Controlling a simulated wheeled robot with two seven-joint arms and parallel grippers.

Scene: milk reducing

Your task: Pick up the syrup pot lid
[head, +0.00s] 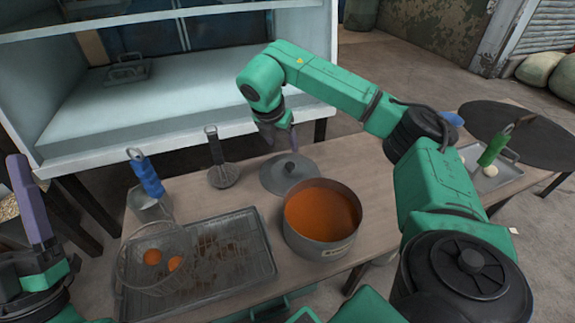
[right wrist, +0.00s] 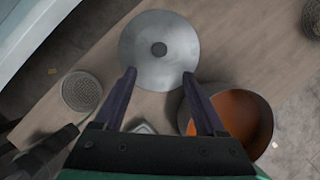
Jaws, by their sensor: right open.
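The grey round syrup pot lid (head: 275,178) with a dark knob lies on the table behind the pot in the head view. It also shows in the right wrist view (right wrist: 140,60), just ahead of my fingertips. The grey pot (head: 318,241) of orange syrup (head: 322,212) stands uncovered in front of the lid. At the left edge, my left gripper (head: 30,205) shows only in part, with one purple finger clear.
A rack tray (head: 262,275) with a wire strainer (head: 128,262) stands left of the pot. A blue-handled tool (head: 146,172) and a skimmer (head: 222,178) are farther back. A white cabinet (head: 180,115) stands behind the table. A green-handled tool (head: 494,148) is at right.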

